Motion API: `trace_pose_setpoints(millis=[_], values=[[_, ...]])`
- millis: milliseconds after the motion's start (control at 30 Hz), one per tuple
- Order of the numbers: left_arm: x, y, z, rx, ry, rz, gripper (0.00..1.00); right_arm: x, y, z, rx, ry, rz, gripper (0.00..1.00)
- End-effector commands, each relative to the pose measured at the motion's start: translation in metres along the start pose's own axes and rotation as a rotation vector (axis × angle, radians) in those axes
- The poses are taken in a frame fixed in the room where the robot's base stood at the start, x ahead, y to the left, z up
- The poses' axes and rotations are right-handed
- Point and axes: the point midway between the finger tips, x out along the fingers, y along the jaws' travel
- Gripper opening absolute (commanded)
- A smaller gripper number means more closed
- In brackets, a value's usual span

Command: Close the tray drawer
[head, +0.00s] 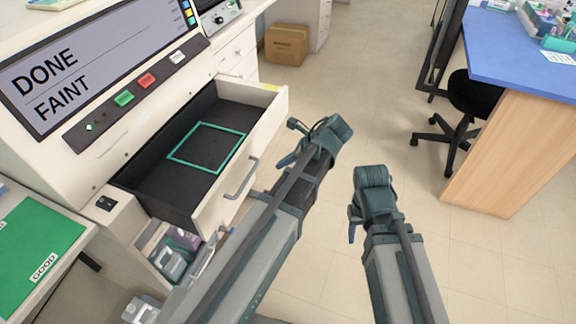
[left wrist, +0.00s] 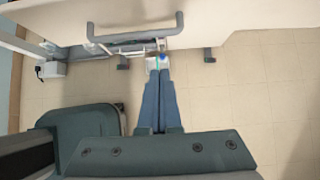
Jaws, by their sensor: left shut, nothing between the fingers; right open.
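The tray drawer (head: 236,165) stands pulled out from the white machine. Its dark interior holds no loose object, only a teal square outline (head: 207,147) on the floor. A grey bar handle (head: 241,178) is on its front; the handle also shows at the top of the left wrist view (left wrist: 135,37). My left gripper (head: 286,160) is just outside the drawer front, to the right of the handle and apart from it. Its fingers (left wrist: 158,72) are shut and empty, pointing toward the drawer side. My right gripper (head: 353,226) is farther right over the floor, open, clear of the drawer.
The machine's screen (head: 90,60) reads DONE and FAINT, above green, red and white buttons (head: 147,80). A lower open compartment (head: 175,250) holds bottles. A green mat (head: 38,240) lies at left. A blue-topped table (head: 520,50) and black stool (head: 470,100) stand right.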

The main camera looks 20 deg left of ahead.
Motion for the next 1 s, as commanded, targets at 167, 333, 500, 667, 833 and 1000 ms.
trace_pose_setpoints(millis=[167,333,500,667,833,1000], values=[[0.04,0.001,-0.005,-0.002,0.0,0.001,0.0,0.034,-0.003,-0.002,0.0,0.0,0.0,0.5],[0.062,0.0,0.003,-0.002,0.0,0.001,0.0,0.045,-0.004,-0.003,0.0,0.0,0.0,0.5],[0.076,0.0,0.018,-0.002,0.0,0.0,0.0,0.048,-0.004,-0.003,0.0,0.0,0.0,0.5],[0.082,0.0,0.024,0.0,0.0,0.0,0.0,0.049,-0.005,-0.003,0.0,0.0,0.0,0.5],[0.084,0.0,0.025,0.001,0.0,-0.001,0.0,0.049,-0.005,-0.003,0.0,0.0,0.0,0.5],[0.084,0.0,0.025,0.0,0.001,-0.001,0.0,0.049,-0.005,-0.003,0.0,0.0,0.0,0.5]])
